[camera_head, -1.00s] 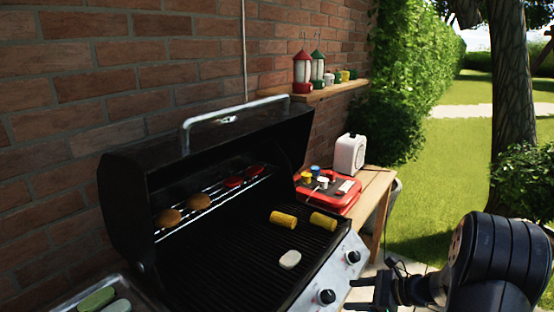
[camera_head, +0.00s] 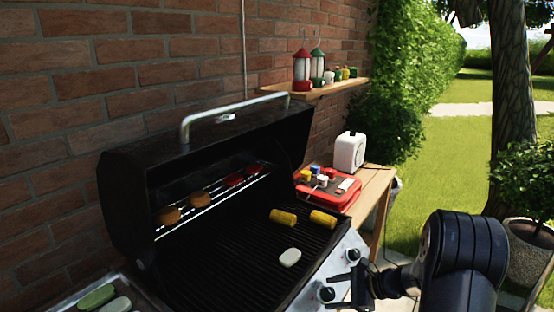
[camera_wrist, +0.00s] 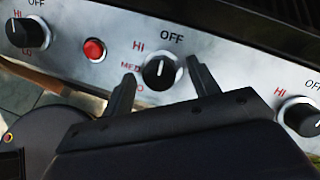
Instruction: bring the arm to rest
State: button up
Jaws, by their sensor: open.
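My gripper (camera_head: 344,288) is in front of the grill's control panel at the lower right of the head view. The knob's white mark points up, near the word OFF. The black grill (camera_head: 225,262) stands open to the left of my arm.
Two corn cobs (camera_head: 283,217) and a pale oval piece (camera_head: 290,257) lie on the grate. A red case (camera_head: 340,198) and a white box (camera_head: 350,152) stand on the wooden side table (camera_head: 372,187). A potted plant (camera_head: 528,250) stands at the right. Open lawn lies beyond.

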jog(key=n, duration=0.2)
jog(key=n+g, duration=0.1)
jog(key=n, duration=0.2)
jog(key=shift+a+g+h+b, duration=0.1)
jog(key=shift+g+h+b, duration=0.2)
jog(key=shift+h, duration=0.1)
jog(key=n+g+h, duration=0.1)
jog(key=n, duration=0.5)
jog(key=shift+w+a+r+b, duration=0.1)
jog(key=shift+r+b, duration=0.05)
jog(key=shift+b, duration=0.25)
jog(key=n+h, duration=0.1)
jog(key=n, duration=0.1)
jog(key=n+b, duration=0.1)
jog(key=n, duration=0.2)
jog(key=shift+a+h, duration=0.1)
jog(key=shift+h, duration=0.3)
jog(key=n+h, duration=0.1)
jog(key=n, duration=0.3)
jog(key=shift+r+n+b, duration=0.1)
jog(key=shift+n+b, duration=0.2)
jog(key=shift+b, duration=0.05)
